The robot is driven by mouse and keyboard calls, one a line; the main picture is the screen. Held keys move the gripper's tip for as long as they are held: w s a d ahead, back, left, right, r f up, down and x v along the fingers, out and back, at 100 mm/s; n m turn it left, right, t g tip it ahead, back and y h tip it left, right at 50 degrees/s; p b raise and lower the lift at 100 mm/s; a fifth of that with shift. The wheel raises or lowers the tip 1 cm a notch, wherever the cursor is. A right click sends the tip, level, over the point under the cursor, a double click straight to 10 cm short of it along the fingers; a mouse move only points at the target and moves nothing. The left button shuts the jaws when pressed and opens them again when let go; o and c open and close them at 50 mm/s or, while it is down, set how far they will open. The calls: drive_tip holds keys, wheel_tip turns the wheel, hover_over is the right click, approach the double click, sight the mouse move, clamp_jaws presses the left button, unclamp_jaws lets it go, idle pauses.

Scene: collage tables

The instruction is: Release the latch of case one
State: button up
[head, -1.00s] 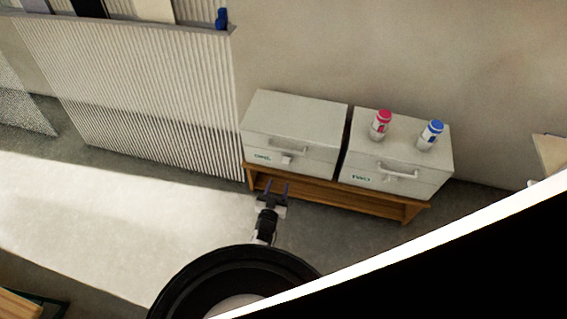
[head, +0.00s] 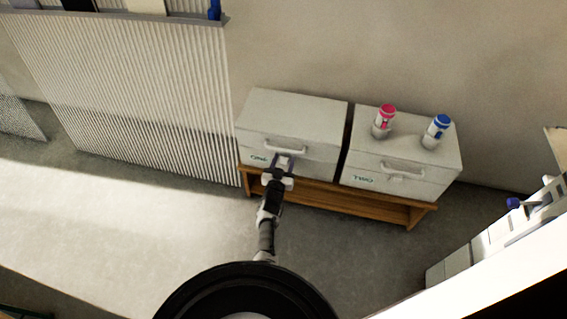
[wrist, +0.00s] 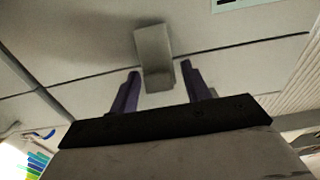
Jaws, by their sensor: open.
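Case one (head: 290,112) is a pale grey box with a green "ONE" label and a handle (head: 287,147) on its front. It stands on the left of a low wooden bench. Its latch (wrist: 155,55) is a small grey block across the lid seam in the wrist view. My gripper (wrist: 160,85) is open, with its two purple fingers on either side of the latch's lower end. I cannot tell whether they touch it. In the head view my gripper (head: 284,161) is at the case front below the handle and largely hides the latch.
Case two (head: 405,140) stands to the right on the same wooden bench (head: 370,206). A red-capped bottle (head: 384,121) and a blue-capped bottle (head: 436,131) stand on it. A ribbed panel (head: 150,100) is at the left. The floor (head: 120,220) in front is clear.

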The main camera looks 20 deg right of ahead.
drive_tip(key=shift+c, duration=0.2)
drive_tip(key=c, duration=0.8)
drive_tip(key=shift+s+f+b, duration=0.15)
drive_tip(key=shift+f+b, duration=0.25)
drive_tip(key=shift+b, duration=0.7)
drive_tip(key=shift+s+a+t+h+b, duration=0.15)
drive_tip(key=shift+t+h+b, duration=0.3)
drive_tip(key=shift+b, duration=0.45)
drive_tip(key=shift+r, duration=0.15)
drive_tip(key=o, duration=0.8)
drive_tip(key=shift+o, duration=0.2)
